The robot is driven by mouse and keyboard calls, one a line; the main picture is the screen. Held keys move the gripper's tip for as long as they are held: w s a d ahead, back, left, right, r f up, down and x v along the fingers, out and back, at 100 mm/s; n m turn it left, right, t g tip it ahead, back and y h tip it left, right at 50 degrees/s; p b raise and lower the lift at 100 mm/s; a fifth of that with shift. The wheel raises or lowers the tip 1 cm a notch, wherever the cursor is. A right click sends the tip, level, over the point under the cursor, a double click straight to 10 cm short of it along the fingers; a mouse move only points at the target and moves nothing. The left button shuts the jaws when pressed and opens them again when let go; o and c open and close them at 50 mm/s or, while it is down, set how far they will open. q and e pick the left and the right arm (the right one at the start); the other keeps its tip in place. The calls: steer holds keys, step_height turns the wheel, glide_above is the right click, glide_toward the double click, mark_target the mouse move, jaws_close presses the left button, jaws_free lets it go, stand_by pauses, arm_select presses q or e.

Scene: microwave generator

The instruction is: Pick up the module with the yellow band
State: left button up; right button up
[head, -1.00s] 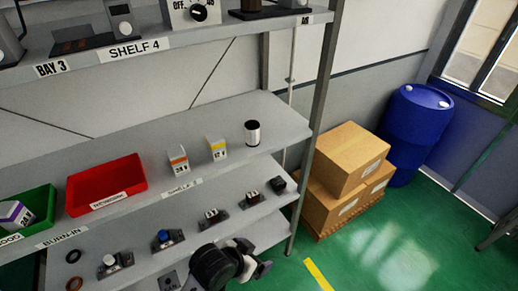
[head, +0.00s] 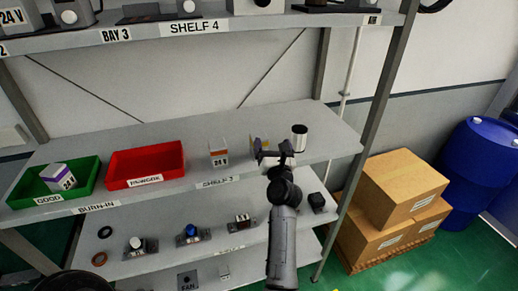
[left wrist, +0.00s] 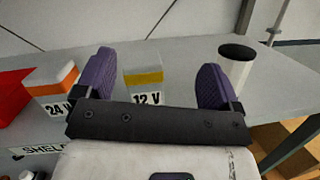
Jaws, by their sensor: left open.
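The module with the yellow band is a small white box marked 12 V (left wrist: 144,80), standing upright on the middle shelf. In the left wrist view it shows between the two purple finger pads of my left gripper (left wrist: 157,68), beyond the gripper's dark crossbar. The gripper is open, with a gap on both sides of the module. In the head view my left gripper (head: 272,150) is at the front of this shelf and hides most of the module. My right gripper is not in view.
An orange-banded 24 V module (head: 219,153) stands left of the gripper, and a white cylinder with a dark top (head: 299,138) stands right. A red bin (head: 145,158) and a green bin (head: 90,180) holding a purple-banded module are farther left. Upper shelf (head: 150,36) overhangs.

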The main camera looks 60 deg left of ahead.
arm_select(q)
steer(key=a+f+n+g, duration=0.1)
steer(key=a, duration=0.1)
steer(key=a+f+n+g+h+p, duration=0.1)
steer(key=a+f, duration=0.1)
steer(key=a, duration=0.1)
steer(key=a+f+n+g+p, duration=0.1)
steer(key=a+f+n, duration=0.1)
steer(key=shift+a+h, duration=0.2)
steer(key=shift+h, duration=0.2)
steer(key=shift+w+a, duration=0.2)
steer(key=shift+a, duration=0.4)
steer(key=c, duration=1.1)
